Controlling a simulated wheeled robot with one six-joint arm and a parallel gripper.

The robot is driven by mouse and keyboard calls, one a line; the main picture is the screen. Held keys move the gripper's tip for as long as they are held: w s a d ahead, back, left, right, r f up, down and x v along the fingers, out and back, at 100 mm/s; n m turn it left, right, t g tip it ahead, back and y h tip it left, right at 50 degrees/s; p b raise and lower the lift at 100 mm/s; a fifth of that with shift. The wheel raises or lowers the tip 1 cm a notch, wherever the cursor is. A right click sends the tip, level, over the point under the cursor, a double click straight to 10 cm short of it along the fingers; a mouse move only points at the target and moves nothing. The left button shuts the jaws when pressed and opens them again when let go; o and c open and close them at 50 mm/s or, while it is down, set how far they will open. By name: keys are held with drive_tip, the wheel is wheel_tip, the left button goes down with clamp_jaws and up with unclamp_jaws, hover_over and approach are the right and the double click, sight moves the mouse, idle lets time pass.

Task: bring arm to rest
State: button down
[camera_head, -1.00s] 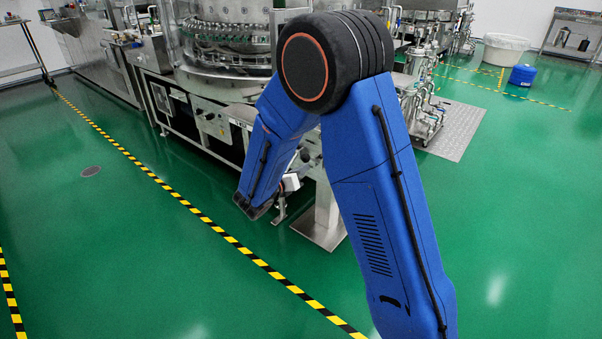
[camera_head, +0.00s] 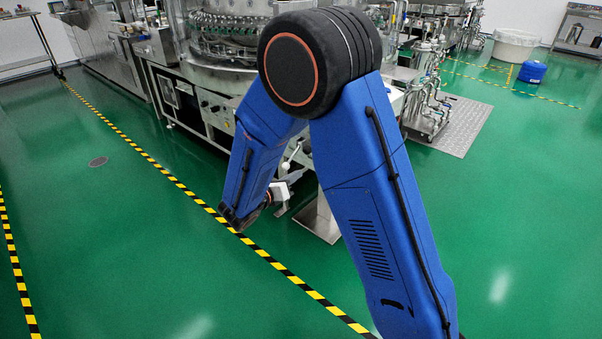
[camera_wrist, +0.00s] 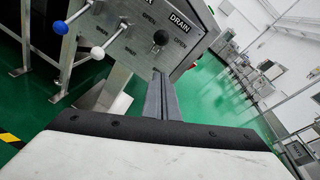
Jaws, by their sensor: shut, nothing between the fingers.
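My arm, blue with a large black joint, fills the middle of the head view, bent with the joint at the top. My gripper (camera_wrist: 161,98) shows in the wrist view with its two dark fingers together and nothing between them. In the head view its fingers cannot be made out clearly behind my forearm. A grey valve panel (camera_wrist: 133,43) marked OPEN and DRAIN lies beyond the fingers in the wrist view. It carries a blue knob (camera_wrist: 60,27), a white knob (camera_wrist: 97,53) and a black knob (camera_wrist: 160,37). The fingers appear apart from these knobs.
The rotary washer (camera_head: 222,50) stands behind my arm. A steel pump skid (camera_head: 428,95) is to its right. A white tub (camera_head: 515,45) and a blue container (camera_head: 529,73) stand far right. Green floor (camera_head: 110,230) with yellow-black tape (camera_head: 160,172) is open at the left.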

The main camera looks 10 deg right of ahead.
drive_tip(key=s+d+r+m+g+y, duration=0.1)
drive_tip(key=s+d+r+m+g, duration=0.3)
drive_tip(key=s+d+m, duration=0.5)
drive_tip(key=s+d+r+m+g+y, duration=0.2)
drive_tip(key=s+d+r+m+g, duration=0.4)
drive_tip(key=s, duration=0.5)
drive_tip(key=s+a+r+m+t+y, duration=0.1)
drive_tip(key=s+m+y, duration=0.3)
drive_tip(key=s+m, duration=0.4)
drive_tip(key=s+a+r+m+t+y, duration=0.1)
drive_tip(key=s+r+m+t+y, duration=0.1)
drive_tip(key=s+m, duration=0.6)
drive_tip(key=s+t+y, duration=0.1)
drive_tip(key=y, duration=0.1)
drive_tip(key=shift+a+r+m+y, duration=0.2)
drive_tip(key=shift+m+y, duration=0.1)
drive_tip(key=shift+y, duration=0.1)
